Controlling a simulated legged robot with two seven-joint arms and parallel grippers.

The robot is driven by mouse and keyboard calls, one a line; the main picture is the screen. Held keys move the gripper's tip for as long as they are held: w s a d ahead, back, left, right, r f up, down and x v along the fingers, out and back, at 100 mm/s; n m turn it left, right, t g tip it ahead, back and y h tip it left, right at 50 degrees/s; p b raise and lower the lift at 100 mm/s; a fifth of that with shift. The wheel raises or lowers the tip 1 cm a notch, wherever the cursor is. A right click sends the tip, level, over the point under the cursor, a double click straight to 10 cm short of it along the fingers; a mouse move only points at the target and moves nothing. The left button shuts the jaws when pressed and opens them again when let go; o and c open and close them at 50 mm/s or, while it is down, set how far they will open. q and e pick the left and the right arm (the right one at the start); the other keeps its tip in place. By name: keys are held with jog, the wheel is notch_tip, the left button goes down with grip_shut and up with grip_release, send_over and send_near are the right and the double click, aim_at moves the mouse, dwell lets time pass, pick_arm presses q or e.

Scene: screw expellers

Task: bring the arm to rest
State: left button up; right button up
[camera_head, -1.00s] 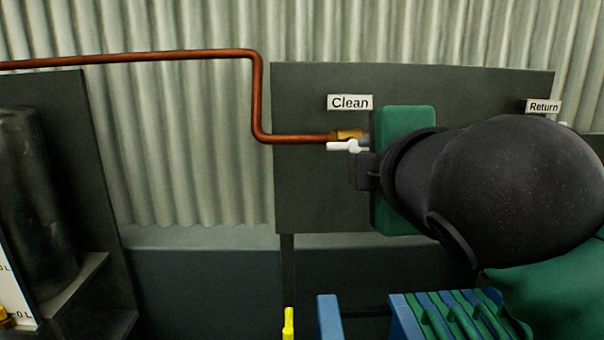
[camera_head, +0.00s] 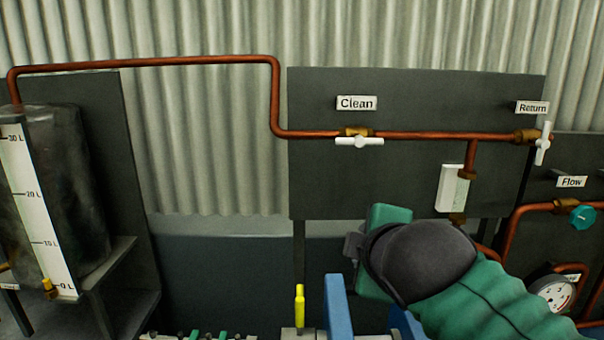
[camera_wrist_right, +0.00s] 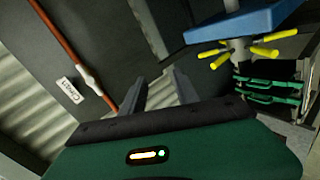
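My right arm (camera_head: 470,295) comes in from the lower right in the head view. Its gripper (camera_head: 352,246) is below the Clean valve, apart from it, in front of the lower edge of the grey panel. In the right wrist view the two fingers (camera_wrist_right: 158,90) stand apart with nothing between them. The Clean valve's white handle (camera_head: 359,142) lies level, along the copper pipe. It also shows in the wrist view (camera_wrist_right: 87,77), left of the fingers. My left gripper is in neither view.
The Return valve's white handle (camera_head: 543,143) stands upright. A teal Flow knob (camera_head: 582,217) and a gauge (camera_head: 553,292) are at right. A blue plate (camera_head: 338,305) and yellow handle (camera_head: 299,305) are close below the gripper. A tank (camera_head: 75,190) stands at left.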

jog(key=s+d+f+m+g+p, duration=0.1)
jog(key=s+d+f+m+g, duration=0.2)
jog(key=f, duration=0.8)
jog(key=d+f+m+g+p, duration=0.2)
jog(key=f+m, duration=0.2)
jog(key=f, duration=0.7)
jog(key=s+d+f+m+g+p, duration=0.1)
jog(key=s+d+f+m+g, duration=0.1)
jog(key=s+f+m, duration=0.2)
jog(key=s+d+f+m+g, duration=0.2)
jog(key=s+d+f+m, duration=0.1)
jog(key=s+f, duration=0.7)
jog(key=shift+f+m+p, duration=0.4)
jog(key=shift+f+m, duration=0.25)
jog(key=shift+m, duration=0.05)
